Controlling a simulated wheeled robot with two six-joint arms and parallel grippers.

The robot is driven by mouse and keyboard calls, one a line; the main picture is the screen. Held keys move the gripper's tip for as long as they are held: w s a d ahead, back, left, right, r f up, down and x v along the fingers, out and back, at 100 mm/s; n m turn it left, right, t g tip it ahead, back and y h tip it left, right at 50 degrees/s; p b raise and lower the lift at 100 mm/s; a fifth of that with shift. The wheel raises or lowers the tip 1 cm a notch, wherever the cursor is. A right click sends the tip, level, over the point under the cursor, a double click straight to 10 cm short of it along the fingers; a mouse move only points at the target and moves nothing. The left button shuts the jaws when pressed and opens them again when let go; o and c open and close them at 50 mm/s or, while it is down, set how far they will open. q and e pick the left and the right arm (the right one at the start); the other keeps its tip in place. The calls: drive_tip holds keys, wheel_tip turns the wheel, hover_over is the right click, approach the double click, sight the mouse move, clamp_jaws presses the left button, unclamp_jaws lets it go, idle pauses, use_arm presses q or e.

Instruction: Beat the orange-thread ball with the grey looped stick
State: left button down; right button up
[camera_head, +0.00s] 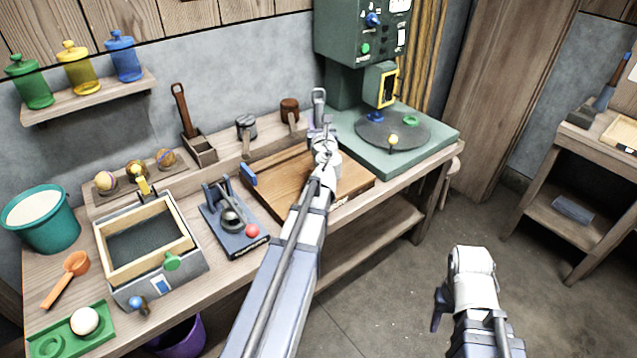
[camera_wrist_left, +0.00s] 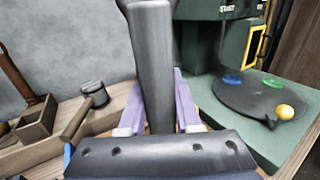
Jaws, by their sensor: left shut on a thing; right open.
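The grey looped stick (camera_head: 319,97) stands upright in my left gripper (camera_head: 323,140), its loop above the jaws. In the left wrist view the stick's thick grey shaft (camera_wrist_left: 152,70) rises between the purple fingers of my left gripper (camera_wrist_left: 155,115), which is shut on it. My right gripper (camera_head: 440,305) is low at the right, open and empty, clear of the bench.
A wooden board (camera_head: 275,185) lies below the left gripper. A framed box (camera_head: 150,240), a blue press (camera_head: 235,230) and a teal bucket (camera_head: 40,225) crowd the left bench.

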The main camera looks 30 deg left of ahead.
use_arm(q)
wheel_tip(320, 180, down, 2)
drive_tip(key=shift+f+b, duration=0.25)
drive_tip(key=shift+b, duration=0.5)
wheel_tip(320, 180, up, 4)
drive_tip(key=p, duration=0.4)
drive_tip(key=shift+r, duration=0.1)
use_arm(e)
drive_tip(key=shift+r, duration=0.7)
use_arm(q)
drive_tip(key=shift+f, duration=0.3)
use_arm(e)
drive_tip(key=shift+f, duration=0.1)
